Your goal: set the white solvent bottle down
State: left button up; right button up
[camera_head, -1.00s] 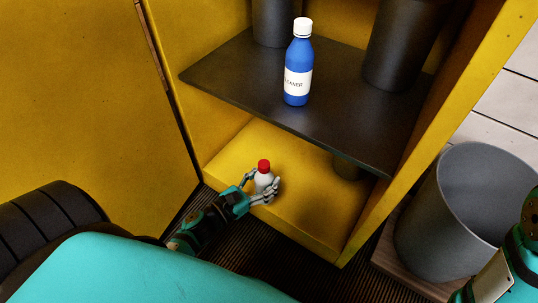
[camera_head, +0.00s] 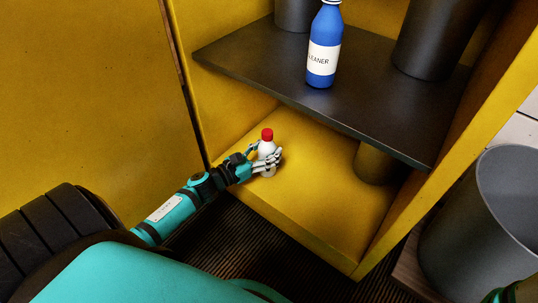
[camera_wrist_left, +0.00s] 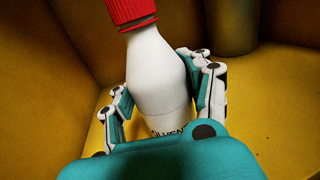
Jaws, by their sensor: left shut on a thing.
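The white solvent bottle (camera_head: 267,150) has a red cap and is at the front left of the yellow cabinet's bottom floor (camera_head: 320,185). My left gripper (camera_head: 268,163) is shut around its body. In the left wrist view the bottle (camera_wrist_left: 158,75) stands between the two fingers, its label partly hidden by my gripper (camera_wrist_left: 162,100). The bottle looks about upright. Its base is hidden, so I cannot tell whether it touches the floor.
A blue cleaner bottle (camera_head: 323,50) stands on the dark shelf (camera_head: 265,65) above. Dark cylinders (camera_head: 432,40) stand on that shelf. Another cylinder (camera_head: 374,164) stands below it. A grey bin (camera_head: 470,225) is at the right. The bottom floor's middle is clear.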

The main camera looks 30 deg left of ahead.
pick_arm(q)
jog(key=shift+r, duration=0.1)
jog(key=shift+f, duration=0.25)
jog(key=o, duration=1.3)
jog(key=shift+r, duration=0.15)
jog(key=shift+r+p, duration=0.2)
jog(key=shift+p, duration=0.1)
jog(key=p+v, duration=0.4)
jog(key=v, duration=0.8)
jog(key=shift+f, duration=0.1)
